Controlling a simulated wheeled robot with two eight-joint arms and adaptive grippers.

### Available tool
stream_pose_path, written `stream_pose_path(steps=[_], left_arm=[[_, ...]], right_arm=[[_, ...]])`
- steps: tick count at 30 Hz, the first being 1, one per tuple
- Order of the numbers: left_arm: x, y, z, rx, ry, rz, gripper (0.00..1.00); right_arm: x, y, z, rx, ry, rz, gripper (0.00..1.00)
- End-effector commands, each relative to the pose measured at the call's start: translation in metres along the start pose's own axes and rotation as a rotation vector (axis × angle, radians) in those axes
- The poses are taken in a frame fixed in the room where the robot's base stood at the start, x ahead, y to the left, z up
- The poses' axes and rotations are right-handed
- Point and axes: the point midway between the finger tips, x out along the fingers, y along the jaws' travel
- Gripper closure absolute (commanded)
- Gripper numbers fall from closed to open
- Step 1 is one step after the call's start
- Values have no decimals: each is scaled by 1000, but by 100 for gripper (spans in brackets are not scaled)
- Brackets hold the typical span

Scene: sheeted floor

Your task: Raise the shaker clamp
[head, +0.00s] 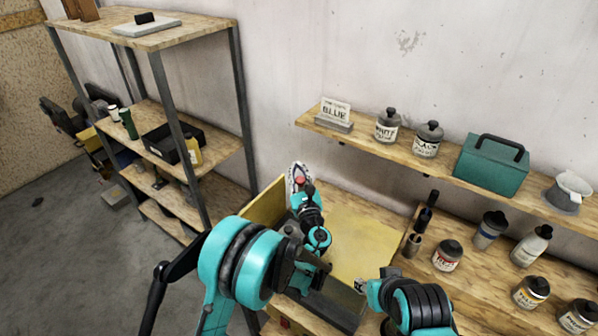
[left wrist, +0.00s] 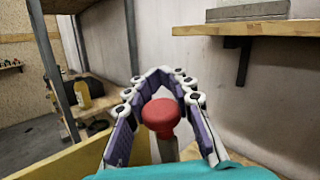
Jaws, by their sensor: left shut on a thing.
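A red knob (left wrist: 161,116) on a pale stem, which I take for the shaker clamp's handle, sits between the fingers of my left gripper (left wrist: 160,78). The fingers curve around it and meet beyond it. In the head view my left gripper (head: 298,174) is over the back left part of an open yellow box (head: 360,238), with a little of the red knob (head: 299,182) showing. The rest of the clamp is hidden by my arm and gripper. My right gripper (head: 362,288) is partly seen low near the box's front right; its fingers are unclear.
A wall shelf (head: 360,143) holds a BLUE sign (head: 335,112), jars and a green toolbox (head: 490,165). Several jars and bottles stand on the bench (head: 478,268) to the right. A shelving rack (head: 195,150) stands left. The floor (head: 75,240) at left is mostly clear.

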Motion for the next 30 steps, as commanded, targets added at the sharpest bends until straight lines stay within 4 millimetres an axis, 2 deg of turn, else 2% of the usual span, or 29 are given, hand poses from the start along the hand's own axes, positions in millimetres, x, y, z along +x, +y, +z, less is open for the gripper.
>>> stream_pose_path(steps=[2,3,6,15,19,23,30], left_arm=[[0,-1,1,0,-1,-1,100],[0,-1,1,1,-1,-1,78],[0,-1,1,1,0,-1,56],[0,0,0,1,0,0,56],[-6,-1,0,0,1,-1,56],[-27,-1,0,-1,1,-3,56],[-80,-2,0,0,1,-3,56]], right_arm=[[0,0,0,0,0,0,60],[0,0,0,0,0,0,60],[0,0,0,0,0,0,60],[0,0,0,0,0,0,60],[0,0,0,0,0,0,60],[0,0,0,0,0,0,60],[0,0,0,0,0,0,60]])
